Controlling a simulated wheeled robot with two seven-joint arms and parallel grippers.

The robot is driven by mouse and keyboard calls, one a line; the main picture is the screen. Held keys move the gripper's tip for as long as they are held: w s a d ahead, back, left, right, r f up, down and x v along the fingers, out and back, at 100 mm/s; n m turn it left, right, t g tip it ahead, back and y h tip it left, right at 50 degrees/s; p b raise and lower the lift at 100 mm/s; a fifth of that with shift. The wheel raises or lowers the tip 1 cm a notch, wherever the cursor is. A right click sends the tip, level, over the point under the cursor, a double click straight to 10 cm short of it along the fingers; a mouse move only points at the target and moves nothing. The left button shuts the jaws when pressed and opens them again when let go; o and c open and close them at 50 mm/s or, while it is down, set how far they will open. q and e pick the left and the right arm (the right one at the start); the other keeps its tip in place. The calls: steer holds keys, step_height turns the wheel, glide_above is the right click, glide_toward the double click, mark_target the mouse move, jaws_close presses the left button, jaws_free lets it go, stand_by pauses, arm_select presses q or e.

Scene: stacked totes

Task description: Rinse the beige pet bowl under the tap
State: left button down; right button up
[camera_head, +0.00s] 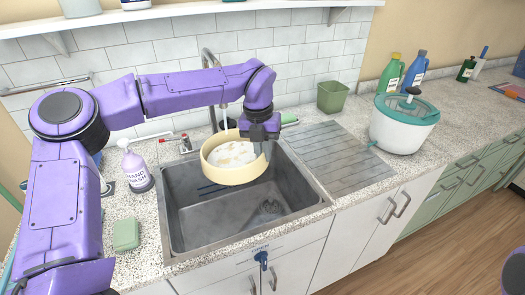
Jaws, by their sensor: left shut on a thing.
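The beige pet bowl (224,175) is held over the sink (190,218), near its back edge. Its inside shows whitish and brownish patches; I cannot tell whether they are residue or water. My left gripper (265,150) is shut on the bowl's right rim. The tap (209,58) arches up behind the sink, and its spout end hangs just behind and above the bowl. My arm hides part of the tap. A small lever with red on it (185,142) sits at the sink's back left. No clear water stream shows. My right gripper is not in view.
A hand wash bottle (138,172) and a green sponge (126,234) stand left of the sink. A ribbed drainboard (340,165) lies clear to the right. Beyond it are a green pot (331,97), a white lidded tub (402,130) and bottles (391,74).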

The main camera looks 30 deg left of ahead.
arm_select(q)
steer(key=shift+d, duration=0.1)
stand_by(0.5)
steer(key=shift+w+d, duration=0.25)
steer(key=shift+d, duration=0.25)
steer(key=shift+s+a, duration=0.25)
steer(key=shift+a, duration=0.35)
steer(key=shift+d, duration=0.1)
steer(key=shift+w+d, duration=0.25)
steer(key=shift+d, duration=0.25)
